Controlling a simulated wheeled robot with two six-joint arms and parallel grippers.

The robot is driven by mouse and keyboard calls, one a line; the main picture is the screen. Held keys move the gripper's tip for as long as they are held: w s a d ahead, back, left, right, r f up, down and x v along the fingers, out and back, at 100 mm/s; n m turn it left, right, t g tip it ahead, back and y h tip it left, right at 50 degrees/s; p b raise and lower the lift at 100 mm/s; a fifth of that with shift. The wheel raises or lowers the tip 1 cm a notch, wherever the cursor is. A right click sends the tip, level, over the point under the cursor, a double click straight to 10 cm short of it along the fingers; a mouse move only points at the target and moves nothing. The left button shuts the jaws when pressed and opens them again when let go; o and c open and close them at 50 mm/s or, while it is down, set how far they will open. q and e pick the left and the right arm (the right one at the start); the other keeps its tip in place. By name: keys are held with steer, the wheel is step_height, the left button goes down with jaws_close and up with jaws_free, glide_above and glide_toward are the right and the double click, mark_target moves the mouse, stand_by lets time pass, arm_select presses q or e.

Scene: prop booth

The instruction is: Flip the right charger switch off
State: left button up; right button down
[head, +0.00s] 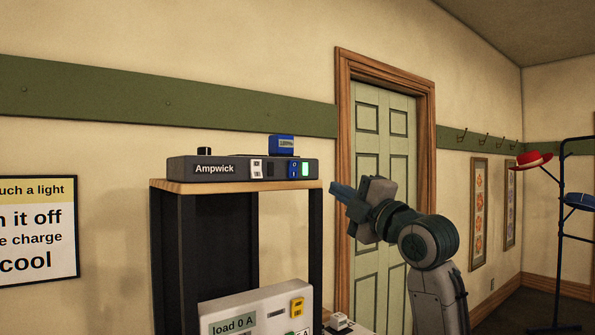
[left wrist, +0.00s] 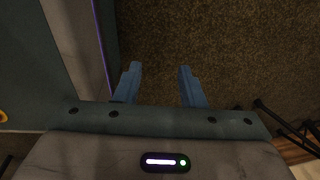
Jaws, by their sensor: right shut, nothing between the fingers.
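The dark Ampwick charger (head: 231,169) sits on a wooden-topped stand. On its front are a white left switch (head: 257,169) with a dark window beside it, and a blue right switch (head: 293,169) with a lit green light (head: 305,169) beside it. A blue battery (head: 281,144) stands on top at the right. My right gripper (head: 334,189) is shut and empty, just right of the stand's top and a little below the charger, apart from the switch. My left gripper (left wrist: 160,86) shows only in the left wrist view, open and empty above a brown floor.
The stand's wooden top (head: 190,187) rests on dark posts. Below is a pale panel (head: 258,312) reading "load 0 A" with a yellow switch (head: 297,307). A sign (head: 38,230) hangs at the left. A green door (head: 384,130) and a hat rack (head: 561,200) are at the right.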

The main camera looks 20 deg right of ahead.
mark_target(293, 164)
steer(key=shift+w, duration=0.1)
steer(key=p+x, duration=0.6)
steer(key=x, duration=0.6)
steer(key=shift+w+a+r, duration=0.1)
steer(key=shift+w+r, duration=0.1)
steer(key=shift+r, duration=0.1)
steer(key=shift+w+a+p, duration=0.2)
steer(key=shift+w+p, duration=0.1)
steer(key=shift+w, duration=0.35)
steer(key=shift+r, duration=0.1)
